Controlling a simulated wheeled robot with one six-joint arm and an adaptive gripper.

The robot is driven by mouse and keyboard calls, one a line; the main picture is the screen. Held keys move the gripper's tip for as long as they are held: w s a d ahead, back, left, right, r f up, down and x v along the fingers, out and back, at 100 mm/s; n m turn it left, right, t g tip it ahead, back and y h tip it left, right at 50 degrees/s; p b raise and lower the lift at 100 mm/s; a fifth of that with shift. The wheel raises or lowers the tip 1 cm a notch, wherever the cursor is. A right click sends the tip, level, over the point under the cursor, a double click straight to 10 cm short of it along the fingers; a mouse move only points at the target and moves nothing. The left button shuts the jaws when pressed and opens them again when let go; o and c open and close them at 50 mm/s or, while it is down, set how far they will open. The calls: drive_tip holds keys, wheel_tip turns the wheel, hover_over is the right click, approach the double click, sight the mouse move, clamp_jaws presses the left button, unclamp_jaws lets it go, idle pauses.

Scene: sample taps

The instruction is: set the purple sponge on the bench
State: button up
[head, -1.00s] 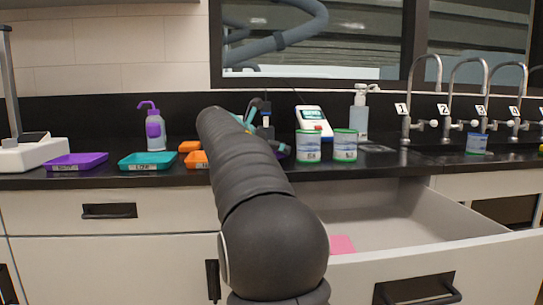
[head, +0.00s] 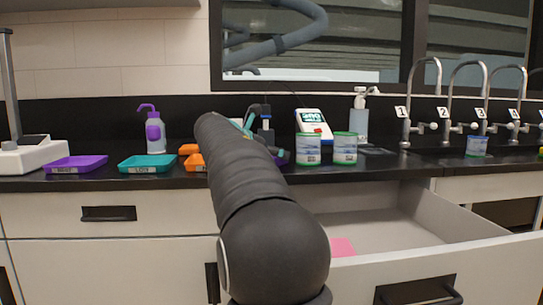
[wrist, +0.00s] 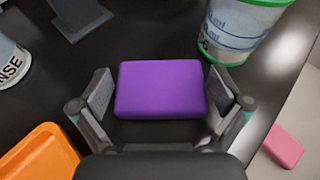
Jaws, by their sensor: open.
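The purple sponge (wrist: 160,90) lies flat on the black bench (wrist: 150,48) in the wrist view. My gripper (wrist: 161,92) is open around it, one finger on each side, with a small gap between each pad and the sponge.
A green-lidded tub (wrist: 232,38) stands close at the upper right, and an orange tray (wrist: 40,155) is at the lower left. A pink sponge (head: 342,246) lies in the open drawer (head: 385,228) below the bench. A wash bottle (head: 154,130) stands further left.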

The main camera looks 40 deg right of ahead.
drive_tip(key=p+v, duration=0.1)
drive_tip(key=v, duration=1)
drive_tip(key=shift+s+a, duration=0.1)
drive_tip(key=shift+a, duration=0.15)
drive_tip(key=shift+s, duration=0.1)
